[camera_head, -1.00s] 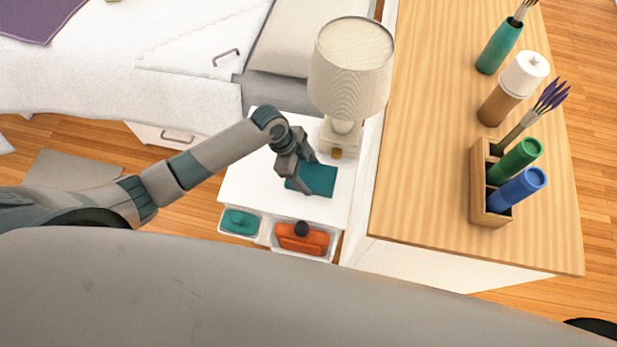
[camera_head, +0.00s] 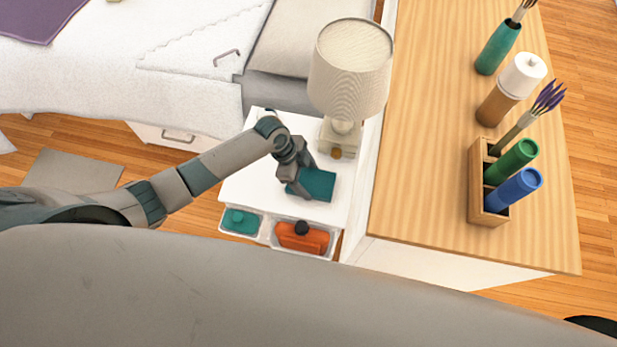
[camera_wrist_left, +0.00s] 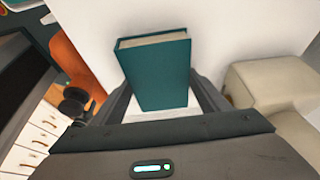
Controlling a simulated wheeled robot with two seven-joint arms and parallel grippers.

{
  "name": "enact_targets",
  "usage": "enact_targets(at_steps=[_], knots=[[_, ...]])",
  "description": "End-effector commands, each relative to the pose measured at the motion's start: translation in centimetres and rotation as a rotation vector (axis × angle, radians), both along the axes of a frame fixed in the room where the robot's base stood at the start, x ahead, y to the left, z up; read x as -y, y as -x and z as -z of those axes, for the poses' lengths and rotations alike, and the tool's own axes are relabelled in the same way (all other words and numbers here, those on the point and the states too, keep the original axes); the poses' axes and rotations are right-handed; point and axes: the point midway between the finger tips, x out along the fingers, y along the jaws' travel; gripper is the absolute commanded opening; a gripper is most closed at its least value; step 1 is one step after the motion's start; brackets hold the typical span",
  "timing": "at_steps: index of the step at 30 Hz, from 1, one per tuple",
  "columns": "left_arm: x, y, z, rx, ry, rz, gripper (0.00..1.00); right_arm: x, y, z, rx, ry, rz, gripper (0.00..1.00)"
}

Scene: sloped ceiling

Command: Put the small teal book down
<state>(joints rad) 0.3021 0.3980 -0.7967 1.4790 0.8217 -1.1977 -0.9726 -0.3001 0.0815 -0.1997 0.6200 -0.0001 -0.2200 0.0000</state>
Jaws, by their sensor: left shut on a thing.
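The small teal book (camera_head: 318,184) is at my left gripper (camera_head: 295,184), over the white nightstand (camera_head: 245,187). In the left wrist view the book (camera_wrist_left: 158,75) stands out from between the two fingers, with its cover and pale page edge showing. My left gripper is shut on it. I cannot tell whether the book touches the nightstand top. My right gripper is not in view.
A lamp (camera_head: 350,75) stands at the back of the nightstand. Below its front edge are bins with a teal item (camera_head: 240,221) and an orange item (camera_head: 302,237). A wooden cabinet (camera_head: 420,150) with bottles is at right; the bed (camera_head: 120,60) is behind.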

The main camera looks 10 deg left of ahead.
Motion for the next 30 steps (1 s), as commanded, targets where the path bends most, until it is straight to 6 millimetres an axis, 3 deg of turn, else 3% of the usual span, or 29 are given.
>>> enact_targets(at_steps=[2, 3, 5, 6, 20, 30], knots=[[0.0, 0.0, 0.2, 0.000, 0.000, 0.000, 0.41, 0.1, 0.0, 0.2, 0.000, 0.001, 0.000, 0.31], [0.0, 0.0, 0.3, 0.000, 0.000, 0.000, 0.71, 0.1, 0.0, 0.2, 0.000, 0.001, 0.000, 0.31], [0.0, 0.0, 0.2, 0.000, 0.000, 0.000, 0.85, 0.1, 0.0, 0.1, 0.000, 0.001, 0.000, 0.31], [0.0, 0.0, 0.2, 0.000, 0.000, 0.000, 0.87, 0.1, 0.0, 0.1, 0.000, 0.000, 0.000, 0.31], [-0.2, -0.1, -0.4, 0.001, 0.000, 0.000, 0.87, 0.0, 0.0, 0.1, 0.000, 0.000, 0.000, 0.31], [-2.0, -0.2, -4.5, 0.004, 0.000, 0.000, 0.87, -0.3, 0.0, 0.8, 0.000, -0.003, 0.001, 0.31]])
